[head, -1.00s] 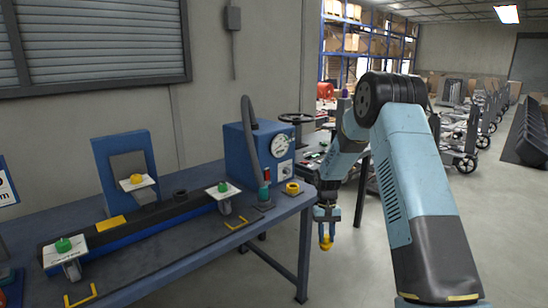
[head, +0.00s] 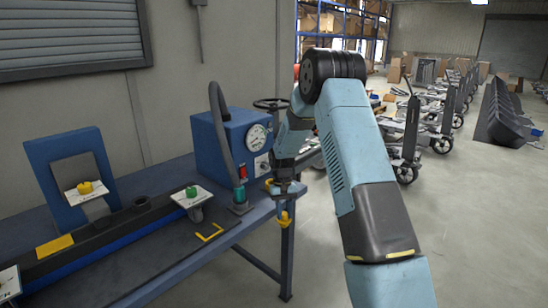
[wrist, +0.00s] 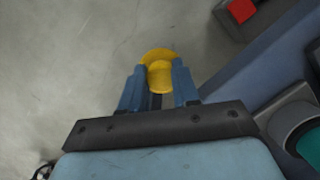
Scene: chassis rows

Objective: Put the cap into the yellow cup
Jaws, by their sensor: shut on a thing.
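My gripper (head: 285,208) is shut on a yellow cap (head: 284,218), which hangs below the fingers in front of the bench's right end. In the wrist view the cap (wrist: 160,76) sits between the two blue fingers (wrist: 158,88), its wider rim beyond the tips, with grey floor behind it. The yellow cup (head: 268,183) stands on the bench's right end. It is mostly hidden behind my gripper in the head view, and I cannot make it out in the wrist view.
The bench edge (wrist: 245,75) is close right of my gripper. Open floor lies right.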

